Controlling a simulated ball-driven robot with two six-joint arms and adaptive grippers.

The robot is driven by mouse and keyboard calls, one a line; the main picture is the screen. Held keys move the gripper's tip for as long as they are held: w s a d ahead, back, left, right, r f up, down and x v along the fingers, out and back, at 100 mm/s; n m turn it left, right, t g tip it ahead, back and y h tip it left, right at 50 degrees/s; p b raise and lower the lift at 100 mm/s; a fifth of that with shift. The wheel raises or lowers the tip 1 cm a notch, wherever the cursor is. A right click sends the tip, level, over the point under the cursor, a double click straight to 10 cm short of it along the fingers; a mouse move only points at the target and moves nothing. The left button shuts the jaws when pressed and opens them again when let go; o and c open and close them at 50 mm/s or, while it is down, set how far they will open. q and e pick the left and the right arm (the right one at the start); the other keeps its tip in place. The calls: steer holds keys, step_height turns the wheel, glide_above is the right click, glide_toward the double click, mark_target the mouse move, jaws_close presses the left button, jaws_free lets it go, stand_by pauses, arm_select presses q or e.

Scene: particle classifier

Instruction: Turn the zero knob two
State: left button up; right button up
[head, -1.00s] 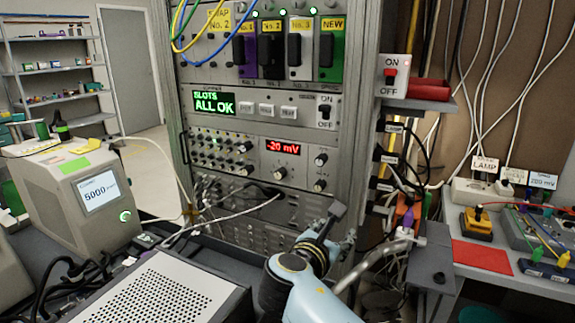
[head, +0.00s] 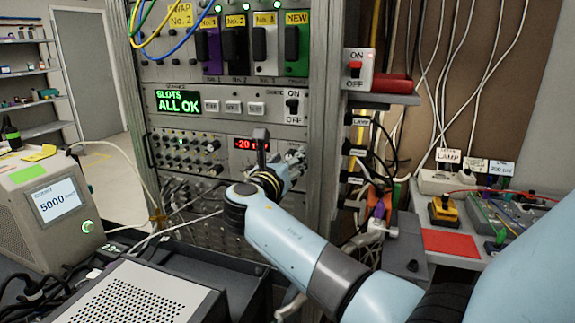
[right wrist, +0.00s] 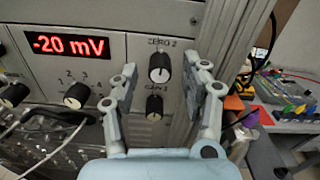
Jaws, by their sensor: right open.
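The zero knob (right wrist: 159,68), black with a pale front and white pointer line, sits under the label "ZERO 2" in the right wrist view. A similar gain knob (right wrist: 154,107) is below it. My right gripper (right wrist: 160,74) is open, with one finger on each side of the zero knob in that view. I see no finger closed on it. In the head view my right gripper (head: 278,163) is in front of the panel and hides the knobs. The red display (right wrist: 68,45) reads -20 mV. My left gripper is not in view.
Another black knob (right wrist: 76,95) is left of the gain knob. The rack's metal post (head: 324,150) stands close to the right of my gripper. Cables (head: 190,190) hang below the panel. A grey perforated box (head: 140,295) is in front of the rack.

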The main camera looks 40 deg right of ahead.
steer(key=shift+w+d, duration=0.15)
steer(key=shift+c, duration=0.4)
jaws_close()
steer(key=shift+m, duration=0.4)
steer(key=shift+f+m+b, duration=0.15)
steer(key=shift+m+b, duration=4.55)
steer(key=shift+m, duration=2.8)
